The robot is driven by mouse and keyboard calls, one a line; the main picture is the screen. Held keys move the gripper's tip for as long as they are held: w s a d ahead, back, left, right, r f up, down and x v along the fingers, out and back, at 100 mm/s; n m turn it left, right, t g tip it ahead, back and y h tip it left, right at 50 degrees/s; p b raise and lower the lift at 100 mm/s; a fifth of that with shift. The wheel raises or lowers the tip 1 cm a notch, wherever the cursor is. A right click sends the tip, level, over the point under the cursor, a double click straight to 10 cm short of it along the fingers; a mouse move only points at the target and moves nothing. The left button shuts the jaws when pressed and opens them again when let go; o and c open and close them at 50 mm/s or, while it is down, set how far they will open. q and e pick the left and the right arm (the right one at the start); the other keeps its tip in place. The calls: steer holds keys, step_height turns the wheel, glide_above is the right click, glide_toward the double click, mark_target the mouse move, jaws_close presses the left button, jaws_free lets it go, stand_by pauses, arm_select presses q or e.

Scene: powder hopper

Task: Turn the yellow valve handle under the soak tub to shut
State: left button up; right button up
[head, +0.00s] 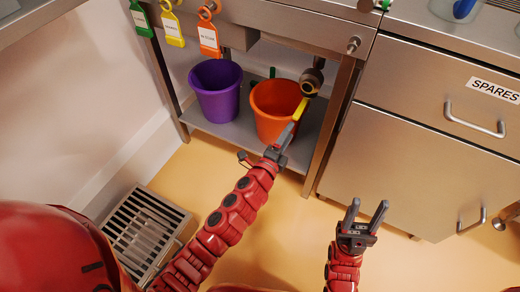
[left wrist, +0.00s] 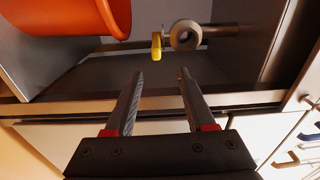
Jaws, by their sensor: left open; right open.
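The yellow valve handle (head: 300,109) hangs from the drain pipe fitting (head: 310,84) under the steel counter. In the left wrist view the handle (left wrist: 156,46) is seen nearly end-on, left of the round pipe end (left wrist: 186,35). My left gripper (head: 291,128) is just in front of the handle in the head view. In the left wrist view its fingers (left wrist: 159,74) are apart, with nothing between them, and the handle lies beyond the tips. My right gripper (head: 366,208) is open and empty above the floor in front of the cabinet. The soak tub itself cannot be made out.
An orange bucket (head: 272,122) stands beside the handle on the lower shelf (head: 237,129), with a purple bucket (head: 217,102) to its left. A table leg (head: 331,125) and the SPARES cabinet (head: 420,140) are to the right. A floor grate (head: 141,228) lies at left.

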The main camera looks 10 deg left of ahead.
mark_target(294, 120)
arm_select(q)
steer(key=x, duration=0.5)
steer(key=a+x, duration=0.1)
steer(key=x, duration=0.1)
steer(key=shift+w+d+f, duration=0.1)
steer(key=shift+w+f, duration=0.15)
steer(key=shift+w, duration=0.2)
steer(key=shift+w+d+f, duration=0.1)
steer(key=shift+w, duration=0.25)
steer(key=shift+w+d+b, duration=0.15)
steer(key=shift+w+b, duration=0.15)
steer(key=shift+w, duration=0.05)
jaws_close()
